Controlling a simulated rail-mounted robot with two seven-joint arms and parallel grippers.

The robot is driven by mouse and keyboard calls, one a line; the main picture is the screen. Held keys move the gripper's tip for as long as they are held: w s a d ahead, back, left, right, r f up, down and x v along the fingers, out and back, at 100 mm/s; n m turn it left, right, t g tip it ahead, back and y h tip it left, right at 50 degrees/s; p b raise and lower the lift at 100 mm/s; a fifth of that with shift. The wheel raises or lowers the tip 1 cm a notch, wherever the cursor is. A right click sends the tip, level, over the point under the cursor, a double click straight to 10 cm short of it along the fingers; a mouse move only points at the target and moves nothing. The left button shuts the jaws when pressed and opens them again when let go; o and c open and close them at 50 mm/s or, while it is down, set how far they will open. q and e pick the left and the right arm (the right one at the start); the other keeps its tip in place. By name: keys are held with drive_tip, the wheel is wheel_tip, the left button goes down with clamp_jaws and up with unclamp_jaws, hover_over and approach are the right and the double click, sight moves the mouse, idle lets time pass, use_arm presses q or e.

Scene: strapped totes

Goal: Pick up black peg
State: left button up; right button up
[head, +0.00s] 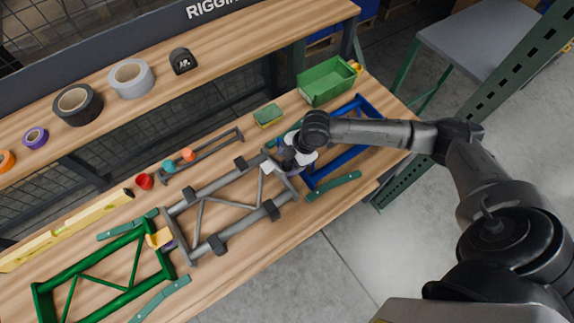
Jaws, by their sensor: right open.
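My right gripper (284,166) is open over the right end of the grey frame (232,206). Its fingers are small here, and the hand and wrist cover part of what lies below. I cannot pick out a black peg for certain. Dark blocks sit on the grey frame's rails, such as one on the upper rail (240,163) and one on the lower rail (271,210). My left gripper is not in view.
A green frame (103,274) lies left and a blue frame (345,160) right. Teal straps (333,186) lie beside them. A rack (205,152) with coloured balls, a yellow level (66,232) and a green bin (327,83) line the back. Tape rolls (130,78) stand on the shelf.

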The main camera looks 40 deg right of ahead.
drive_tip(key=shift+f, duration=0.15)
drive_tip(key=shift+c, duration=0.4)
drive_tip(key=shift+c, duration=0.6)
drive_tip(key=c, duration=0.8)
